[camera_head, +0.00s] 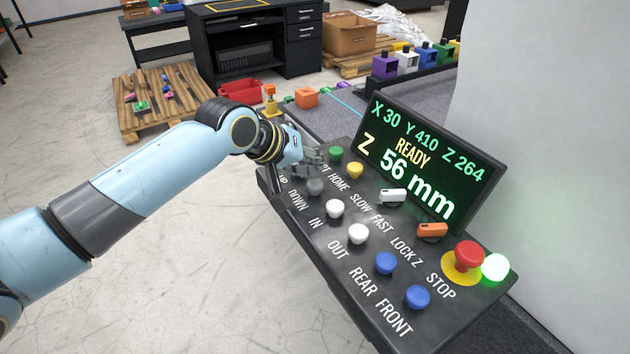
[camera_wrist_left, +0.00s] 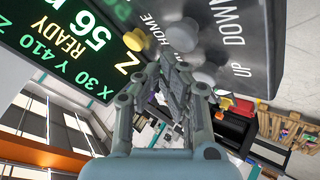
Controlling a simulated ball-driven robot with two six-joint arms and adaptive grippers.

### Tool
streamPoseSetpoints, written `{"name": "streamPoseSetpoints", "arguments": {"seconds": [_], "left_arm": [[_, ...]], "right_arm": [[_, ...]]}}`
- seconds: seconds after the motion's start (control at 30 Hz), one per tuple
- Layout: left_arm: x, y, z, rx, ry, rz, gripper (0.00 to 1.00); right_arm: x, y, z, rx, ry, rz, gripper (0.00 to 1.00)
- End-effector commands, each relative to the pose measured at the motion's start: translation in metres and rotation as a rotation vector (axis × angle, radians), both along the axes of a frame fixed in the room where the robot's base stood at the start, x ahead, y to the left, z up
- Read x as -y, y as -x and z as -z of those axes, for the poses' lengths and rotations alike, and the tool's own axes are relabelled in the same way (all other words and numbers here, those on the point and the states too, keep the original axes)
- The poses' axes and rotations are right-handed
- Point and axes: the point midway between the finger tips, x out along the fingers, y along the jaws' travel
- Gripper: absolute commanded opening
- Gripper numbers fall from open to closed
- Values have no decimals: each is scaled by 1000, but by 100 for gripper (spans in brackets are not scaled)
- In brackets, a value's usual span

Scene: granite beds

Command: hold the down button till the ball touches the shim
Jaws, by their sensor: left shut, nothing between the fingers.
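The control panel (camera_head: 300,215) carries a row of push buttons with white labels. The grey down button (camera_head: 314,187) sits above the DOWN label, between the white IN button (camera_head: 334,208) and my left gripper (camera_head: 312,160). The gripper is shut and empty over the up end of the panel and hides the up button in the head view. In the left wrist view the down button (camera_wrist_left: 182,36) lies just beyond the fingertips; contact cannot be told. The display (camera_head: 430,165) reads READY, Z 56 mm. I cannot make out the ball or the shim. My right gripper is out of view.
A yellow button (camera_head: 355,169), a green button (camera_head: 336,153), a white switch (camera_head: 392,195) and an orange switch (camera_head: 432,231) sit close by. The red stop button (camera_head: 468,255) and a lit green lamp (camera_head: 495,267) are at the near right end. A pale wall stands right.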

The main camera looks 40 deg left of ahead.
Motion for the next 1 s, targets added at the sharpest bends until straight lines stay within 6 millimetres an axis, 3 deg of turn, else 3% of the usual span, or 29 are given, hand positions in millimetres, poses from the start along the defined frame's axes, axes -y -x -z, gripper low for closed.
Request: {"name": "streamPoseSetpoints", "arguments": {"seconds": [1.0], "left_arm": [[0,0,12,-1,0,1,0]], "right_arm": [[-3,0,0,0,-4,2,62]]}}
